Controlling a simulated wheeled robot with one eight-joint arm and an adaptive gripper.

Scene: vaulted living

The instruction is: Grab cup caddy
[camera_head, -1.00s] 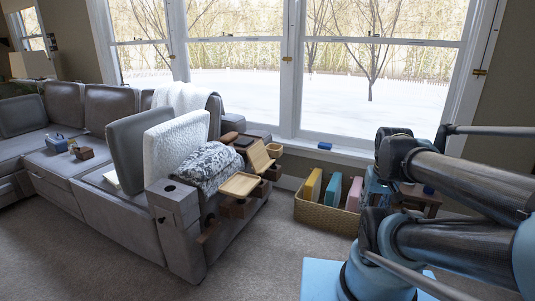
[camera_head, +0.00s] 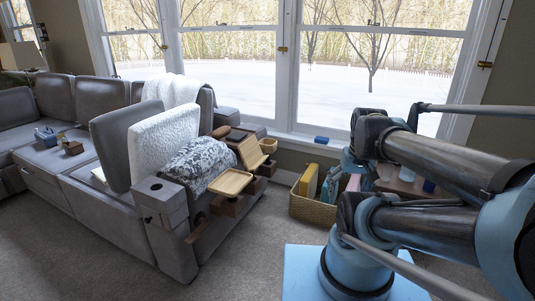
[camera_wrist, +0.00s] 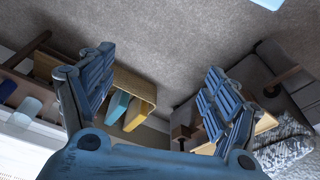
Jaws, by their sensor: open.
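No single thing is clearly the cup caddy. A small blue caddy-like holder (camera_head: 46,137) sits on the sofa seat at the left in the head view, beside a small brown wooden holder (camera_head: 72,146).
The grey sofa (camera_head: 105,208) fills the left, with a patterned cushion (camera_head: 201,162) near its arm. A woven basket (camera_head: 312,211) with upright books stands by the window, partly behind my arm. A low table (camera_head: 402,186) bears cups. Carpet (camera_head: 235,255) is clear in front.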

